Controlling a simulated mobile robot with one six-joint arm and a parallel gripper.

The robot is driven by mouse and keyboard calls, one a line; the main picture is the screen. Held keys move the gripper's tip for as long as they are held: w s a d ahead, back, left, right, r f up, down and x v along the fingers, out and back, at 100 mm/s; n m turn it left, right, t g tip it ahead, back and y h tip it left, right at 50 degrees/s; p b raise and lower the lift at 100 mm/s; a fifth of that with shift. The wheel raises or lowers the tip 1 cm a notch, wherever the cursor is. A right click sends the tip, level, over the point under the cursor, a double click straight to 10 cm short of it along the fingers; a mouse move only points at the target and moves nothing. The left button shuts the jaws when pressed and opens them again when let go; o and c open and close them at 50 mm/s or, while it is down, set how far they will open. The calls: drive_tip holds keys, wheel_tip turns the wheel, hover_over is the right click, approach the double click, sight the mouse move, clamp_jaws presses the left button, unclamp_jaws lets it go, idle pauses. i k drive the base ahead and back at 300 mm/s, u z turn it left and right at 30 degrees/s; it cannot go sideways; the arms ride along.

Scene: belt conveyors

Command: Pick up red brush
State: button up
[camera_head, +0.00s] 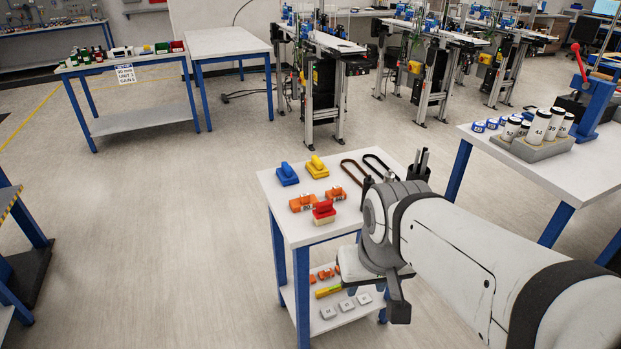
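The red brush (323,212) sits on the white top of a small blue-legged table (285,215), close to its front edge. It has a red handle and back over a pale lower part. My arm reaches in from the lower right, over the table's right side. My gripper (421,160) appears as dark fingers pointing up, right of and apart from the brush. I see nothing held between the fingers, but the gap is too small to judge. Part of the tabletop is hidden behind my arm.
Blue (287,174) and yellow (317,167) brushes stand behind the red one. Orange parts (303,202) lie beside it, and dark belts (355,171) lie near my wrist. A lower shelf (318,325) holds small items. Another table (555,185) stands right. Floor to the left is clear.

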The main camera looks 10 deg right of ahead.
sight(324, 212)
drive_tip(key=u, duration=0.05)
drive_tip(key=i, duration=1)
drive_tip(key=z, duration=0.1)
drive_tip(key=k, duration=0.5)
drive_tip(key=u, duration=0.3)
drive_tip(key=i, duration=0.35)
drive_tip(key=u, duration=0.15)
